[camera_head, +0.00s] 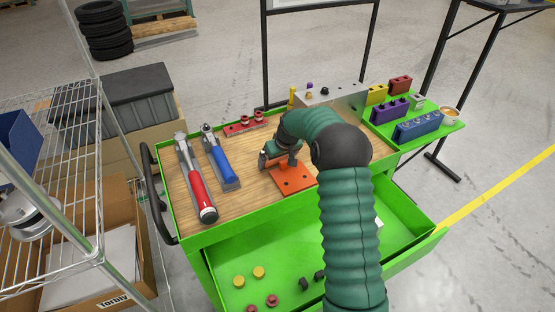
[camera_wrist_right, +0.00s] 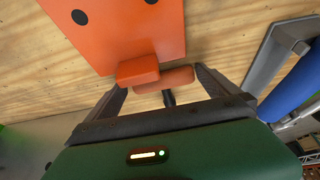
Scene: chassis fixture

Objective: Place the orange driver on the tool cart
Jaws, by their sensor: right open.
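My right gripper (camera_head: 277,162) is low over the orange plate (camera_head: 292,181) on the tool cart (camera_head: 245,215). The plate is flat with dark round holes; it also shows in the right wrist view (camera_wrist_right: 125,32). In that view my right gripper (camera_wrist_right: 155,78) has its dark fingers apart. Two small orange blocks lie between them, with a short black piece below. I cannot tell whether these blocks are part of the orange driver or finger pads. My arm and hand hide much of this spot in the head view. No separate whole orange driver is clearly visible. My left gripper is not in view.
A red-handled tool (camera_head: 197,182) and a blue-handled tool (camera_head: 221,165) lie left on the wooden top. A metal block (camera_head: 340,100) stands behind. The green drawer (camera_head: 405,245) is open in front, holding small parts. A wire shelf (camera_head: 50,150) stands left.

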